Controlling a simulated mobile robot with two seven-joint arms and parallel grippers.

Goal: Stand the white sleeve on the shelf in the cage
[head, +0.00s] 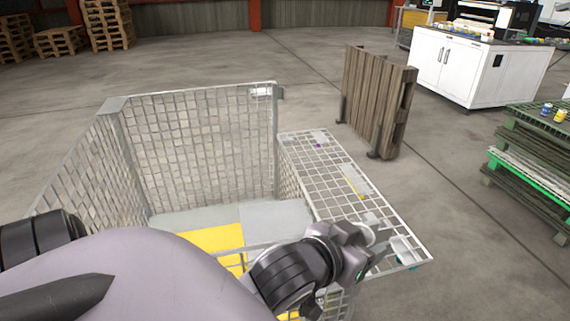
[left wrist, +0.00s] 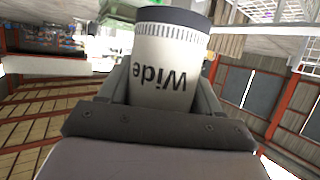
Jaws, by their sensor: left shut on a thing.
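My left gripper (head: 368,245) is shut on the white sleeve, a pale cylinder with a dark band at one end. The sleeve (left wrist: 168,62) shows between the two fingers in the left wrist view, its black "Wide" lettering upside down in that picture. In the head view the sleeve is mostly hidden by the gripper. The gripper is over the near part of a flat wire-mesh shelf (head: 330,176) on the right side of the mesh cage (head: 195,140). I cannot tell the gap between sleeve and mesh. My right gripper is not in view.
Small purple (head: 318,146) and yellow (head: 362,197) items lie on the mesh shelf. A white tray-like piece (head: 406,249) is at its near right corner. The cage floor has grey and yellow panels (head: 215,240). A wooden pallet (head: 376,100) stands upright beyond the shelf.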

